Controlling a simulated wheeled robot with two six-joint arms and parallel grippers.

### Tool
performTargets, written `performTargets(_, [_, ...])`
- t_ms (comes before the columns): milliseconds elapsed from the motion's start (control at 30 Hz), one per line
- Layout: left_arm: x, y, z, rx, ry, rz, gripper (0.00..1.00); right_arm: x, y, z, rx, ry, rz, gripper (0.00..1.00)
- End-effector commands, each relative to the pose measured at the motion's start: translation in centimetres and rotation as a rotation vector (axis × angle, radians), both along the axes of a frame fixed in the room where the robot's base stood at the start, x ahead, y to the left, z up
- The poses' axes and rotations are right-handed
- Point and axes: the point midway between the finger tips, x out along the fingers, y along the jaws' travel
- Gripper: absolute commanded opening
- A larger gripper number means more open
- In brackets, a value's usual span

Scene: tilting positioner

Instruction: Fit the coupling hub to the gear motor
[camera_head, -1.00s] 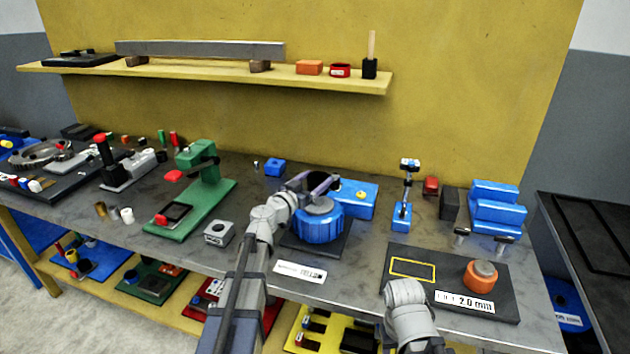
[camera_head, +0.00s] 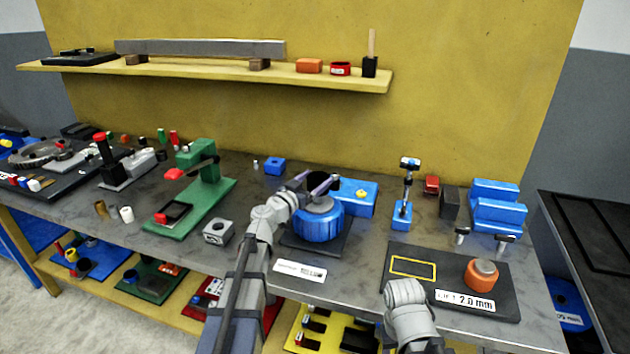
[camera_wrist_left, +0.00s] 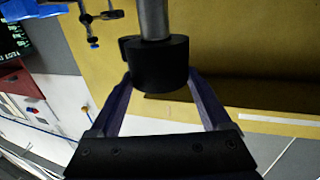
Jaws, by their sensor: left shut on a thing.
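My left gripper (camera_head: 322,186) is above a round blue ribbed unit with a grey top (camera_head: 318,222) on a dark base plate. In the left wrist view its fingers (camera_wrist_left: 162,85) are shut on a black cylinder, which looks like the coupling hub (camera_wrist_left: 160,66). A grey shaft (camera_wrist_left: 153,18) meets the hub's far end; how deep it sits inside is hidden. The shaft seems to belong to the gear motor, but its body cannot be made out clearly. My right arm shows at the bottom, with its gripper out of view.
A blue box with a yellow knob (camera_head: 366,194) stands just behind the blue unit. A green press (camera_head: 195,190) and a grey block (camera_head: 218,231) are to the left. A dark mat (camera_head: 430,284) with an orange cylinder (camera_head: 481,277) lies to the right.

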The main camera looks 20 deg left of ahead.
Motion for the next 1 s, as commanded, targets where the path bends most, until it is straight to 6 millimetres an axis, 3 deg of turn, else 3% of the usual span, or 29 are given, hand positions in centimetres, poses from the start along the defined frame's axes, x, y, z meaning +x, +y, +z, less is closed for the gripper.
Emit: performTargets(1000, [0.0, 0.0, -2.3, -0.002, 0.0, 0.0, 0.0, 0.0, 0.0, -2.4, 0.0, 0.0, 0.0, 0.5])
